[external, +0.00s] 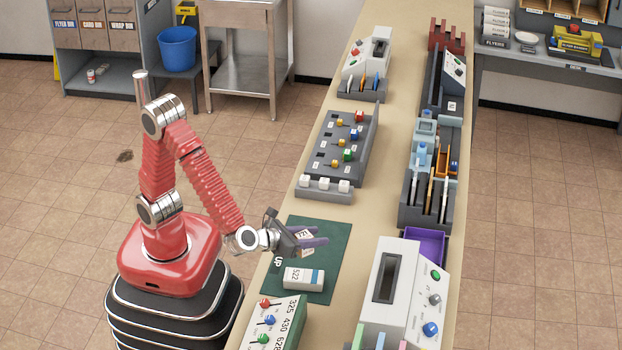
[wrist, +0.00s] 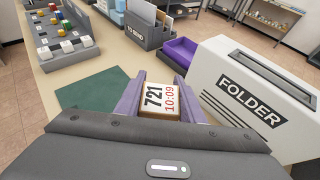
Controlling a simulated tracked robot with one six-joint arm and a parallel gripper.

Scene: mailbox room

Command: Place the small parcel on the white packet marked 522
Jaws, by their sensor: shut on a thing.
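My gripper (external: 312,240) is shut on a small parcel (external: 303,234) and holds it over the green mat (external: 330,240). In the wrist view the parcel (wrist: 160,102) sits between the two purple fingers, and its white label reads 721 and 10:09 over a brown body. The packet does not show in the wrist view.
A grey peg panel (external: 347,150) stands behind the mat.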

